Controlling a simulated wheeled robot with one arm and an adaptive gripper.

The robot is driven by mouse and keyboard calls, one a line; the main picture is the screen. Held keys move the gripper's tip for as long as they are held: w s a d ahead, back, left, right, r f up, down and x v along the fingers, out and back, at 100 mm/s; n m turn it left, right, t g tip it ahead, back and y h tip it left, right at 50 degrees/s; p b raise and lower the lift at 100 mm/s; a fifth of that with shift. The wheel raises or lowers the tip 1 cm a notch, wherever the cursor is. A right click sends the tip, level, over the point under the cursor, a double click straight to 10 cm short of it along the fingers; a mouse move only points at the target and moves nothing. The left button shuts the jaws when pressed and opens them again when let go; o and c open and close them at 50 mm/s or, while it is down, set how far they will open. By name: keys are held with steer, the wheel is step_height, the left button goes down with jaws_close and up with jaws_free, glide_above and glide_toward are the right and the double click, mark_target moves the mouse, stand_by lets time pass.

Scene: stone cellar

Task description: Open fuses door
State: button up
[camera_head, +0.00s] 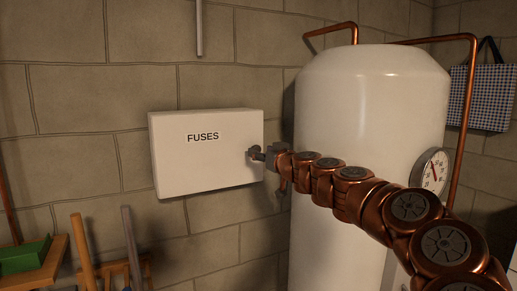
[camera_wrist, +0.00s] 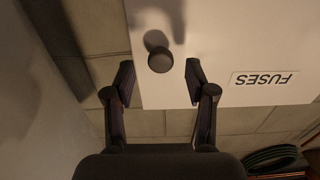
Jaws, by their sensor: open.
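The white fuses box (camera_head: 205,160) hangs on the stone wall, its door front marked "FUSES" and lying flat with the box, so it looks shut. In the wrist view the door (camera_wrist: 215,45) appears upside down, with a round dark knob (camera_wrist: 160,61) near its edge. My gripper (camera_head: 258,153) is at the right edge of the door in the head view. In the wrist view my gripper (camera_wrist: 160,82) is open, its two fingers apart on either side of the knob's line, with the knob just beyond the tips. I cannot tell whether it touches the door.
A large white tank (camera_head: 350,110) with copper pipes stands right of the box, close to my arm. A round gauge (camera_head: 433,170) is on its right side. A wooden rack with tool handles (camera_head: 130,245) and a green tray (camera_head: 25,255) stand below left. A checked bag (camera_head: 488,97) hangs at right.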

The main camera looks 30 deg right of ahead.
steer(key=shift+w+d+p, duration=0.1)
steer(key=shift+w+p, duration=0.2)
steer(key=shift+w, duration=1.05)
jaws_close()
